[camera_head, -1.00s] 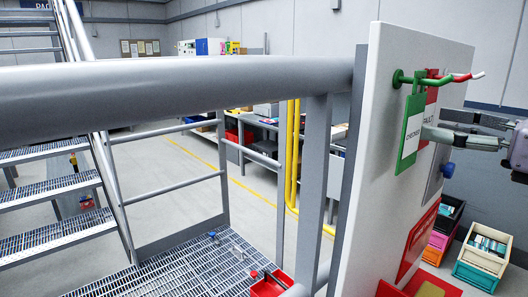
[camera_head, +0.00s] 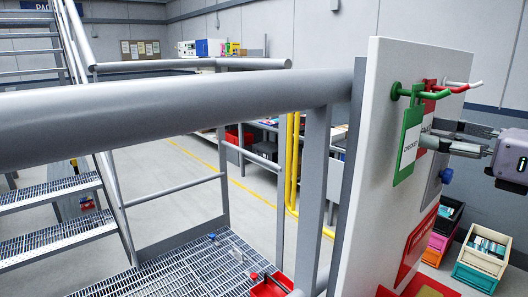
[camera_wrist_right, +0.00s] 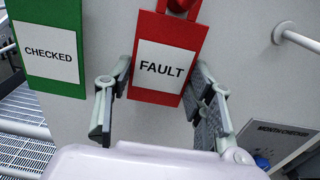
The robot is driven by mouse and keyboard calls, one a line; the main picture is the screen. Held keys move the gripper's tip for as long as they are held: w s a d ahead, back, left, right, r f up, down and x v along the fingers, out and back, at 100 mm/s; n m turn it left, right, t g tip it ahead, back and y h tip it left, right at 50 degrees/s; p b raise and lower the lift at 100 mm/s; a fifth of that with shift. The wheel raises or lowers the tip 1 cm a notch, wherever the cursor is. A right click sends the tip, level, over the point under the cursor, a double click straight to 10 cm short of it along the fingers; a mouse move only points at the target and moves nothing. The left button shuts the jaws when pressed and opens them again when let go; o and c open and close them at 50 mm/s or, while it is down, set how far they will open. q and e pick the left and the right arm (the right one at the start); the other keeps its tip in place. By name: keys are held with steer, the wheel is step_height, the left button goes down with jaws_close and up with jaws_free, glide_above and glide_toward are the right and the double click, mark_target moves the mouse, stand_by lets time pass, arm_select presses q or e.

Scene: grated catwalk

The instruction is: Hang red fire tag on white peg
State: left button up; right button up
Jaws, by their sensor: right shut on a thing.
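The red fire tag (camera_head: 427,125), labelled FAULT, is against the pale panel, partly hidden by the green tag in the head view. In the right wrist view the red tag (camera_wrist_right: 168,60) is upright between both fingers. My right gripper (camera_head: 432,142) reaches in from the right and is shut on its side edges (camera_wrist_right: 158,105). The tag's top is at the red peg (camera_head: 450,90); I cannot tell if its loop still rests on it. The white peg (camera_head: 466,85) sticks out farther right, with no tag visible on it; it also shows in the right wrist view (camera_wrist_right: 297,39). My left gripper is not in view.
A green CHECKED tag (camera_head: 408,145) hangs from the green peg (camera_head: 425,94), close to the red tag. A thick grey rail (camera_head: 180,112) crosses in front of the panel (camera_head: 375,190). Below are a blue knob (camera_head: 446,176) and a red bin (camera_head: 268,288).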

steer(key=shift+c, duration=0.7)
steer(key=shift+r, duration=0.1)
steer(key=shift+r, duration=0.3)
steer(key=shift+d, duration=0.1)
steer(key=shift+s+f, duration=0.1)
steer(key=shift+s+d+b, duration=0.4)
steer(key=shift+b, duration=0.4)
steer(key=shift+s+d, duration=0.1)
steer(key=shift+s+d+b, duration=0.1)
steer(key=shift+s+b, duration=0.05)
steer(key=shift+b, duration=0.25)
steer(key=shift+s+d+r+b, duration=0.35)
steer(key=shift+r, duration=0.05)
